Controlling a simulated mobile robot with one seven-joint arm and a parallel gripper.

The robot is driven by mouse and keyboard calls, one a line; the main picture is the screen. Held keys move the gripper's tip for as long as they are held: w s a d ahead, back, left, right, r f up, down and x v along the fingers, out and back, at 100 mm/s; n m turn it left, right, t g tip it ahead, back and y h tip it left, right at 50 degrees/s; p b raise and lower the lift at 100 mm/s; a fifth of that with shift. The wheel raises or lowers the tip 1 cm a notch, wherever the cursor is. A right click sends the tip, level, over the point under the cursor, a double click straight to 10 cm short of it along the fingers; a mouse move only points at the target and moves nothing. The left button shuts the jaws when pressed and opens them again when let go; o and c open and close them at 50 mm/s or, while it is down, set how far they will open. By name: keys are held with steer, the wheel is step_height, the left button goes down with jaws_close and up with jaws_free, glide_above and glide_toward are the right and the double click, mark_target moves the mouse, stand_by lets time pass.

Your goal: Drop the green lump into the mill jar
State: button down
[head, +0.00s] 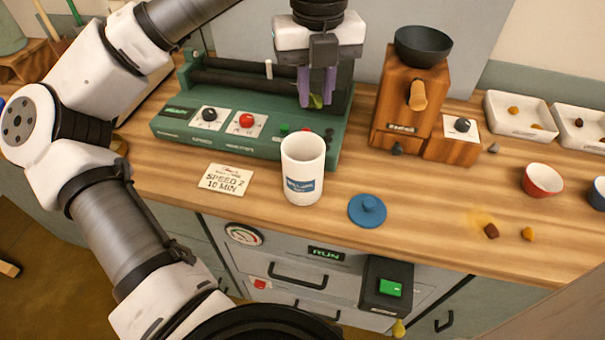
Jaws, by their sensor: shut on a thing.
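My gripper (316,98) is above and slightly right of the mill jar, with its purple fingers pointing down. It is shut on the green lump (316,101), which shows between the fingertips. The mill jar (302,172) is a white cylinder with a blue label, standing upright and open on the wooden counter in front of the green roller machine. The gripper and lump are apart from the jar. The jar's inside is mostly hidden from this angle. A blue lid (367,210) with a knob lies on the counter to the right of the jar.
The green roller machine (230,142) stands behind the jar. A wooden grinder (405,100) with a dark bowl stands at right. A card (226,179) reads "SPEED 2 10 MIN". Brown and orange lumps (491,231) lie near a red bowl (542,180). White trays (519,117) hold small lumps.

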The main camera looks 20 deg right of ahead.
step_height(320, 180, down, 4)
steer(key=shift+f+b, duration=0.15)
steer(key=shift+b, duration=0.95)
steer(key=c, duration=1.2)
jaws_free()
steer(key=shift+o, duration=0.2)
step_height(320, 180, up, 14)
